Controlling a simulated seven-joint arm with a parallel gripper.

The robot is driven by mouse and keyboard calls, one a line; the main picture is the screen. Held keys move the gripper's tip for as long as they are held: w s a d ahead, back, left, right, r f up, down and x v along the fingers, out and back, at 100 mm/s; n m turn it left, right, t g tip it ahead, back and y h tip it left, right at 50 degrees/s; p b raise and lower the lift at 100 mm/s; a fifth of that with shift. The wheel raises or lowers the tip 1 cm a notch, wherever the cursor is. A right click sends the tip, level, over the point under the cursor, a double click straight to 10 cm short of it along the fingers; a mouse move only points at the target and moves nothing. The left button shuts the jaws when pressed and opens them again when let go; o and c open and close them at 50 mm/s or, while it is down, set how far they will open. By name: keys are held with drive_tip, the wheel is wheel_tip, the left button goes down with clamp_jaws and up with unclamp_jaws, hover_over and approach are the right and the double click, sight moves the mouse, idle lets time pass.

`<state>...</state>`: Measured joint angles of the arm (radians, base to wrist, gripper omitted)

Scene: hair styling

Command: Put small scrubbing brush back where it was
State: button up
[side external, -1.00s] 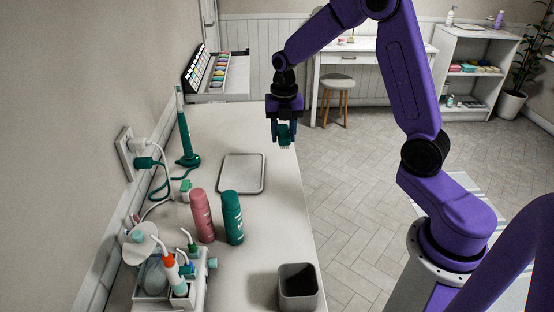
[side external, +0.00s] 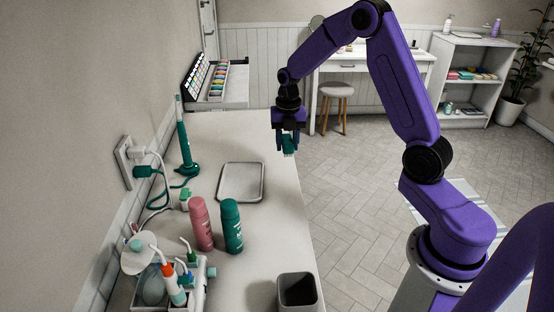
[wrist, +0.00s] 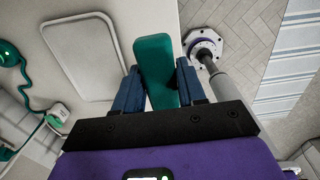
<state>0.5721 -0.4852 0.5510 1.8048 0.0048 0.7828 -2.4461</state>
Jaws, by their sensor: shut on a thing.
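My gripper (side external: 289,147) is shut on the small scrubbing brush, a teal block that shows below the fingers in the side view (side external: 289,150). In the wrist view the brush (wrist: 155,65) sits between the two blue fingers and sticks out past their tips. The gripper hangs above the right edge of the counter (side external: 222,140), with the floor beyond it. Its bristles cannot be made out. An empty flat grey tray (side external: 241,182) lies on the counter, left of and nearer than the gripper; it also shows at the upper left in the wrist view (wrist: 80,60).
A pink bottle (side external: 201,224) and a teal bottle (side external: 231,226) stand nearer than the tray. A grey open cup (side external: 297,291) is at the near right. A green electric toothbrush (side external: 185,145), cables and a holder with nozzles (side external: 180,282) line the wall side.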

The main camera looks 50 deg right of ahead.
hover_over(277, 167)
wheel_tip(277, 167, down, 6)
drive_tip(key=shift+r, duration=0.1)
drive_tip(key=shift+f, duration=1.6)
drive_tip(key=shift+f, duration=0.1)
drive_tip(key=o, duration=0.7)
drive_tip(key=shift+o, duration=0.2)
wheel_tip(277, 167, up, 12)
